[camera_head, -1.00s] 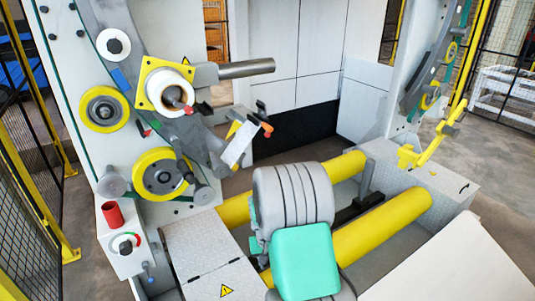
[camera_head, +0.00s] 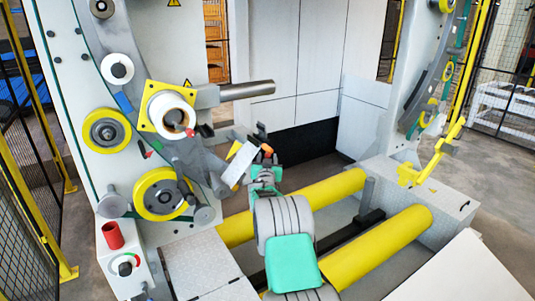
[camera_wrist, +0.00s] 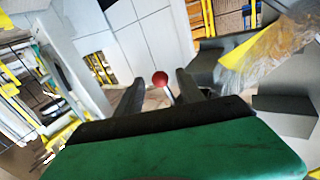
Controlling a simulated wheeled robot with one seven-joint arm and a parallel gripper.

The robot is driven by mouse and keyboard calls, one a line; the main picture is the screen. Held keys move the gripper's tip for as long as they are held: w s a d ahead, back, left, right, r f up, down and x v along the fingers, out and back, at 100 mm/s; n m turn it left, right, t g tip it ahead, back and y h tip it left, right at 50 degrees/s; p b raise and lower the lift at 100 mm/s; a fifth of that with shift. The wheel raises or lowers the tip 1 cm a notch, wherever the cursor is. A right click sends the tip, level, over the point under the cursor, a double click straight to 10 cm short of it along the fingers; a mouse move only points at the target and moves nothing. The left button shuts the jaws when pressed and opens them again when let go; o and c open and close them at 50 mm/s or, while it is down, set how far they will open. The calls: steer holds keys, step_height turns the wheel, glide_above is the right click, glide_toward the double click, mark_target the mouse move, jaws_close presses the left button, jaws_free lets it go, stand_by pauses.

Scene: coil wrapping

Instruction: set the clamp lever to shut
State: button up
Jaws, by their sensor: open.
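The lever, with a red ball knob (camera_wrist: 160,78) on a thin pale rod, shows in the wrist view between my two dark fingers. In the head view I take the orange-red knob (camera_head: 267,149) beside the tilted white block (camera_head: 238,165) to be the same lever. My gripper (camera_wrist: 159,88) is open, with a finger on each side of the knob and rod. I cannot tell whether either finger touches them. In the head view my gripper (camera_head: 264,164) is just below the knob, and its fingertips are hard to make out.
Two yellow rollers (camera_head: 385,245) lie below. Clear film (camera_wrist: 262,55) over yellow shows close on the right in the wrist view.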

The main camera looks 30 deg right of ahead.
steer(key=shift+x, duration=1.2)
steer(key=shift+c, duration=0.4)
jaws_close()
